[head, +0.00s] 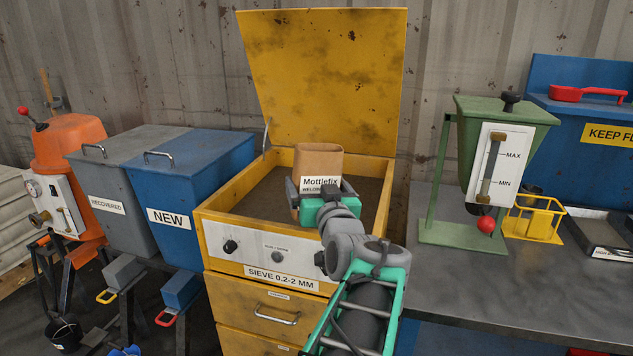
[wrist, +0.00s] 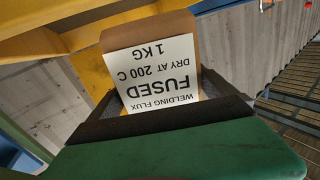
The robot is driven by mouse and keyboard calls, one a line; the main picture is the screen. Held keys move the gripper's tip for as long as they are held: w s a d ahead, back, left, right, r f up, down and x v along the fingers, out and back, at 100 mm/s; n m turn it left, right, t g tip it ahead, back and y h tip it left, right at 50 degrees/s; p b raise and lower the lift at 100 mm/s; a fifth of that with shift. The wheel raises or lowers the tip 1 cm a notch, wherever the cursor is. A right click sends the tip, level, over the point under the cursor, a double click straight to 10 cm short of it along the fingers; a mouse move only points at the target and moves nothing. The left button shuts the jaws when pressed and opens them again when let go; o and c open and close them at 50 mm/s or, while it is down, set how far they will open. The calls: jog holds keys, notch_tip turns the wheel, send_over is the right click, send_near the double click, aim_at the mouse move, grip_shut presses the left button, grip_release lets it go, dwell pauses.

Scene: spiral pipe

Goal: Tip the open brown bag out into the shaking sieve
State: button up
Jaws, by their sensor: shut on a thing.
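The brown bag (head: 319,162) stands upright in the head view, with a white label reading "Mottlefix". My gripper (head: 320,196) is shut on the lower part of the bag, above the sieve bed. In the wrist view the bag (wrist: 150,75) sits between the dark fingers (wrist: 165,108), its label upside down. The shaking sieve (head: 213,217) is a yellow box marked "SIEVE 0.2-2 MM", with its lid (head: 322,75) raised and a dark flat bed (head: 262,197) inside. The bag's contents are hidden. I cannot tell whether the bag touches the bed.
A blue bin marked "NEW" (head: 208,165) and a grey bin marked "RECOVERED" (head: 110,175) stand left of the sieve. A green hopper (head: 475,140) stands on the bench (head: 490,285) to the right. The raised lid blocks the space behind the bag.

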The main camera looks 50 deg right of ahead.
aim_at(306, 186)
jog(key=shift+d+r+m+p, duration=0.1)
jog(key=shift+r+m+p, duration=0.35)
jog(key=shift+p, duration=0.5)
jog(key=shift+w+a+r+m+p, duration=0.15)
jog(key=shift+w+a+m+p, duration=0.25)
jog(key=shift+m+p, duration=1.15)
jog(key=shift+w+a+r+m+p, duration=0.15)
jog(key=shift+a+m+p, duration=0.3)
jog(key=shift+p, duration=2.05)
jog(key=shift+w+a+m+p, duration=0.3)
jog(key=shift+m+p, duration=0.65)
jog(key=shift+p, duration=0.7)
